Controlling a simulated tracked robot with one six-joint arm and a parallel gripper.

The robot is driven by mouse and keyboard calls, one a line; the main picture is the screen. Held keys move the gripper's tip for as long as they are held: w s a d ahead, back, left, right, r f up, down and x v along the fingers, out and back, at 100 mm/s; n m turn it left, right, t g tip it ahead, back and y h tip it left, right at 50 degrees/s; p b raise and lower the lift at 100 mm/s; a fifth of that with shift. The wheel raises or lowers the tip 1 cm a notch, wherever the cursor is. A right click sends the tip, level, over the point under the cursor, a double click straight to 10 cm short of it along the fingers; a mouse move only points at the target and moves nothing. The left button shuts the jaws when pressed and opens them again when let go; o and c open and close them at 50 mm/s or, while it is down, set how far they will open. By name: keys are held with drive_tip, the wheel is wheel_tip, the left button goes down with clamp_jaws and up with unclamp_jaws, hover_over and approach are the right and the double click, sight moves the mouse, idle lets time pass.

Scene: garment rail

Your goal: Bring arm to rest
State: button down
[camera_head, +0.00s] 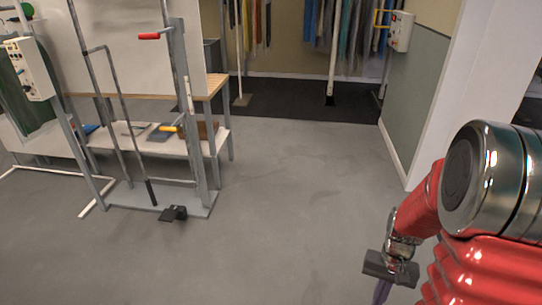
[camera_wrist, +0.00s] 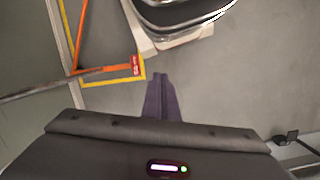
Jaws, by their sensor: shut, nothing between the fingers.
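My red and chrome arm (camera_head: 478,205) shows at the right edge of the head view, folded close to the camera. My gripper (camera_head: 381,291) hangs at the arm's lower left, pointing down, partly cut off by the bottom edge. In the wrist view my gripper (camera_wrist: 161,84) has its dark purple fingers together with nothing between them. Grey floor lies beneath the fingertips. The gripper touches nothing that I can see.
A metal frame (camera_head: 118,120) with red and yellow handles and a pedal (camera_head: 173,213) stands at the left. A bench (camera_head: 216,84) is behind it. Garments (camera_head: 350,28) hang at the back. A wall (camera_head: 415,90) with a control box (camera_head: 399,31) is at right. The middle floor is clear.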

drive_tip(key=s+a+r+n+t, duration=0.1)
drive_tip(key=a+r+n+t, duration=0.1)
drive_tip(key=a+r, duration=0.3)
drive_tip(key=s+a+r+n+t, duration=0.1)
drive_tip(key=a+r, duration=0.5)
drive_tip(key=r, duration=0.6)
drive_tip(key=s+a+r+n+t+h, duration=0.1)
drive_tip(key=s+a+r+n+t, duration=0.1)
drive_tip(key=r, duration=0.7)
drive_tip(key=s+a+t, duration=0.1)
drive_tip(key=a+t, duration=0.1)
drive_tip(key=a, duration=0.1)
drive_tip(key=shift+a+r+n+t, duration=0.2)
drive_tip(key=shift+n+t, duration=0.1)
drive_tip(key=shift+s, duration=0.15)
